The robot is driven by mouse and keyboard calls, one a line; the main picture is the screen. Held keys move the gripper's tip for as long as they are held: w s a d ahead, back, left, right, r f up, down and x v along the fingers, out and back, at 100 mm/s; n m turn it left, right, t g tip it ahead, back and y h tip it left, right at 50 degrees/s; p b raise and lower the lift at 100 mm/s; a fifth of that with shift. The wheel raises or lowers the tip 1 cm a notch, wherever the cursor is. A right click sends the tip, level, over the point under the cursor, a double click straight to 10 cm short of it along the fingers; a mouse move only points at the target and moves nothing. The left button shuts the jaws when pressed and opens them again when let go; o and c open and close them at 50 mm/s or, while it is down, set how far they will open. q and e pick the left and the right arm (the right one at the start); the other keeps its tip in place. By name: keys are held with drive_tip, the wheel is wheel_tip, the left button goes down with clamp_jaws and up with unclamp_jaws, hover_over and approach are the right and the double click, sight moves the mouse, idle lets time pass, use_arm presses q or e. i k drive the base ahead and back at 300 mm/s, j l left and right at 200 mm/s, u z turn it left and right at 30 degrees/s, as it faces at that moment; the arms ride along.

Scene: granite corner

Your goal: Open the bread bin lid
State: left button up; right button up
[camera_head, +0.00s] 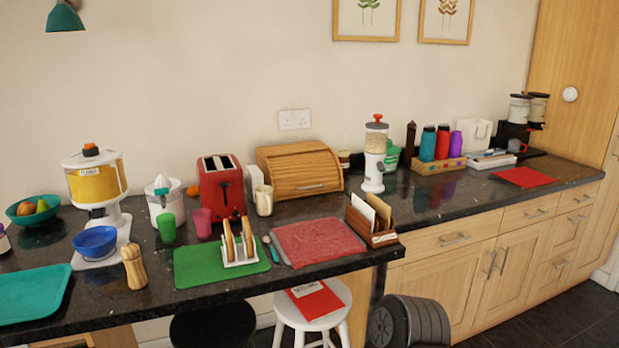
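The bread bin (300,168) is a wooden box with a slatted roll-top lid (306,173). It stands against the wall on the dark granite counter, between the red toaster and the white dispenser. The lid looks shut, with a pale handle strip low on its front. Neither of my grippers shows in the head view.
A cream mug (264,200) stands close in front of the bin's left side. The red toaster (221,187) is to its left. A white cereal dispenser (374,155) is to its right. A red mat (317,241) and a letter holder (371,222) lie nearer the front edge.

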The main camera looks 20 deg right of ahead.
sight(308, 166)
drive_tip(key=z, duration=1.85)
drive_tip(key=i+l, duration=0.1)
drive_tip(key=i, duration=0.3)
drive_tip(key=i+l, duration=0.1)
drive_tip(key=i, duration=0.35)
